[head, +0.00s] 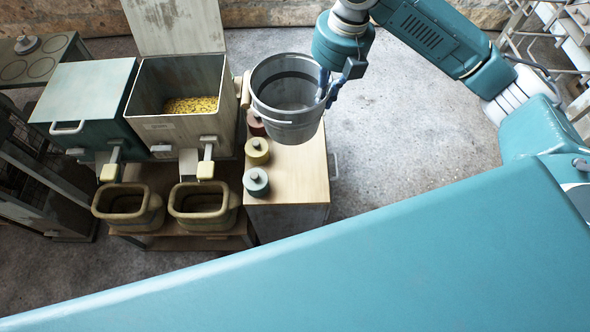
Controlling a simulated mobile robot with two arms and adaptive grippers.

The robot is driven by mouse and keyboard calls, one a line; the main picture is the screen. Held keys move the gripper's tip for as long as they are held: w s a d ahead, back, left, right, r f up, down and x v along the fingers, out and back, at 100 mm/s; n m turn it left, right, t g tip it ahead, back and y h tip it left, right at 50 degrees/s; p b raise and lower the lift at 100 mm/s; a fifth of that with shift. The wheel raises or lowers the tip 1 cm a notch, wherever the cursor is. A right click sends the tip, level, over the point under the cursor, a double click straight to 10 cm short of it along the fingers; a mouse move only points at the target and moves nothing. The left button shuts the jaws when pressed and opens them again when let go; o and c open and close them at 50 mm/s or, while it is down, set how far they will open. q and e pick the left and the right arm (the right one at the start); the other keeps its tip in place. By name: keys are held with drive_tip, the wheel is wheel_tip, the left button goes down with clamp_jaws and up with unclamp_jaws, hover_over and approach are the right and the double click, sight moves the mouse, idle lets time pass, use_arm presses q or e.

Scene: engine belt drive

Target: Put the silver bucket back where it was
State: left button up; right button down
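The silver bucket (288,130) is at the top middle of the head view, upright or nearly so, with its open mouth facing up. It looks empty. My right gripper (326,97) is at the right side of its rim, with dark blue fingers closed on the bucket wall. The bucket overlaps the back end of a wooden-topped cabinet (290,185) and appears raised above it; the exact gap cannot be judged. My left gripper is not in view.
An open bin (180,130) with yellow contents stands left of the bucket, its lid (175,25) raised. A closed teal bin (85,95) is beside it. Two tan tubs (205,222) sit in front. Several small lidded jars (256,182) line the cabinet's left edge.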

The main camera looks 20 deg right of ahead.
drive_tip(key=f+n, duration=0.1)
drive_tip(key=n, duration=0.1)
drive_tip(key=w+d+f+n, duration=0.1)
drive_tip(key=n, duration=0.1)
drive_tip(key=shift+w+g, duration=0.1)
drive_tip(key=shift+g, duration=0.2)
wheel_tip(320, 180, down, 20)
drive_tip(key=p, duration=0.1)
drive_tip(key=shift+n, duration=0.3)
drive_tip(key=shift+d, duration=0.1)
drive_tip(key=c, duration=2.2)
unclamp_jaws()
drive_tip(key=o, duration=0.3)
drive_tip(key=shift+o, duration=0.2)
